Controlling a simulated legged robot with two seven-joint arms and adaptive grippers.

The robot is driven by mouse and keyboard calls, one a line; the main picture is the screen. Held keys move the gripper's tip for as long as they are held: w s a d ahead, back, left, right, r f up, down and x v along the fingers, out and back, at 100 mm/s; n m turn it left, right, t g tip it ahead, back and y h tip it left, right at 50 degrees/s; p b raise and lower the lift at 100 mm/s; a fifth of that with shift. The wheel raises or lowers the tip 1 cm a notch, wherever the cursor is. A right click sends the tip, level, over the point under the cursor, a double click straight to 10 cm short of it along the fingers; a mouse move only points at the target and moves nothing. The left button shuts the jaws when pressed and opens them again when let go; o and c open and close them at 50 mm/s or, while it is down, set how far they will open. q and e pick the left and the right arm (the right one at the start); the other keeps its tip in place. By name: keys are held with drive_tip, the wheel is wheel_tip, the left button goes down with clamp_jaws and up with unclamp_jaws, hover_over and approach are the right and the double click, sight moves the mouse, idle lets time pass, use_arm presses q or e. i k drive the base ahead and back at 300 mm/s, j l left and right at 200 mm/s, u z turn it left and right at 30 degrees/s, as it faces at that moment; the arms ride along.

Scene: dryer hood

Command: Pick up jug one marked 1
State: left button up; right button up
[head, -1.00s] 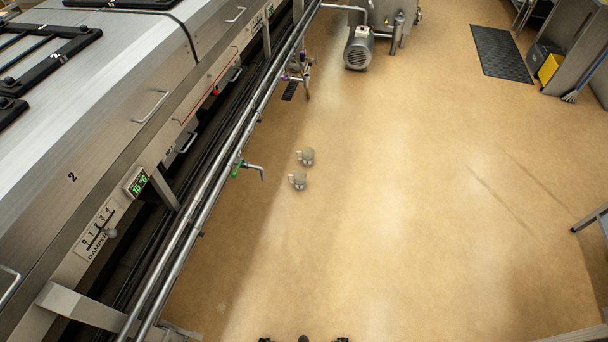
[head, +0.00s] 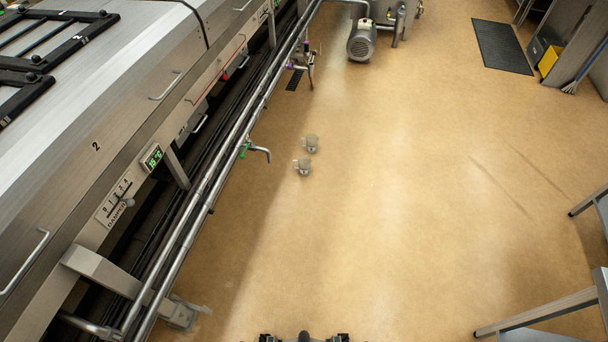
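Two small grey jugs with handles stand on the tan floor, right of the pipe rails. The farther jug (head: 312,143) is slightly right of the nearer jug (head: 304,167). They are close together, and no number can be read on either, so I cannot tell which is jug one. Small dark parts of my own body show at the bottom edge. I cannot make out either gripper in the head view.
A long steel dryer (head: 110,170) and pipe rails (head: 215,170) run along the left. A green-handled tap (head: 257,152) juts out near the jugs. A motor (head: 361,42) stands at the back. A steel table (head: 560,310) is at lower right. The central floor is clear.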

sight(305, 162)
drive_tip(key=i+l+u, duration=0.2)
drive_tip(key=i+l, duration=0.4)
drive_tip(key=i+l+u, duration=0.15)
drive_tip(key=i+l, duration=0.45)
drive_tip(key=l, duration=0.1)
